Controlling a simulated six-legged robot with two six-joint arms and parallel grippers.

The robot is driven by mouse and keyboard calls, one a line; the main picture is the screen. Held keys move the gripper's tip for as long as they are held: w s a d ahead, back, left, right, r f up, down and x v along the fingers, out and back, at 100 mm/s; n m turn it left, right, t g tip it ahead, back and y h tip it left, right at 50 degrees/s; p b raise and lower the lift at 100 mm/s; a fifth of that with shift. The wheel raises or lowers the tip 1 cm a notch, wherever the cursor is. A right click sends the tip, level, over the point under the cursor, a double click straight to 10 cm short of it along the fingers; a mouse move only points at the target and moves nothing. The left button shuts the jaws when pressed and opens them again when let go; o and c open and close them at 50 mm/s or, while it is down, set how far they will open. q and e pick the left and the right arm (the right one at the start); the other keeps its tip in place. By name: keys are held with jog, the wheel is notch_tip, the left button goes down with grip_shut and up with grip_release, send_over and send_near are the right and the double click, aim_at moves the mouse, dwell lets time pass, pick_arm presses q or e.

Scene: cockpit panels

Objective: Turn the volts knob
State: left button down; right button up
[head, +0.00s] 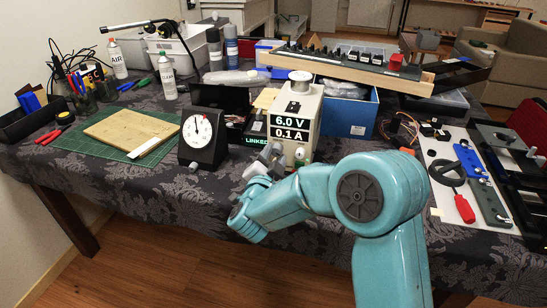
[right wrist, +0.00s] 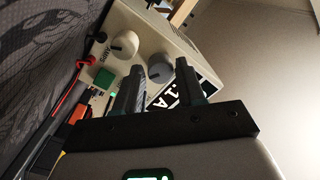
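The power supply (head: 296,108) is a cream box on the table, with a display reading 6.0 V and 0.1 A. The other knob (right wrist: 124,43) stands farther off, beside small lettering that looks like AMPS. My right gripper (head: 268,158) is at the lower front of the supply; in the right wrist view its dark fingers (right wrist: 160,75) are spread. Contact with the knob cannot be told. My left gripper is not in view.
A dial timer (head: 198,135) stands left of the supply. A blue box (head: 349,112) is behind it on the right. A panel with tools and parts (head: 443,172) lies at the right. A green cutting mat (head: 90,150) with a board lies at the left.

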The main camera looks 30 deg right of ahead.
grip_shut()
jog(key=c, duration=0.6)
grip_release()
jog(key=shift+f+b, duration=0.15)
jog(key=shift+b, duration=0.3)
jog(key=shift+o, duration=0.2)
jog(key=m+b, duration=0.2)
jog(key=b, duration=0.1)
jog(key=m+b, duration=0.3)
jog(key=b, duration=0.1)
jog(key=shift+a+f+b, duration=0.1)
jog(key=shift+f+b, duration=0.1)
jog(key=shift+b, duration=0.1)
jog(key=shift+r+m+b, duration=0.1)
jog(key=shift+m+b, duration=0.9)
jog(key=shift+b, duration=0.15)
jog(key=shift+r+m+b, duration=0.15)
jog(key=shift+m+b, duration=0.35)
jog(key=shift+b, duration=0.05)
jog(key=o, duration=1.1)
jog(key=shift+c, duration=0.2)
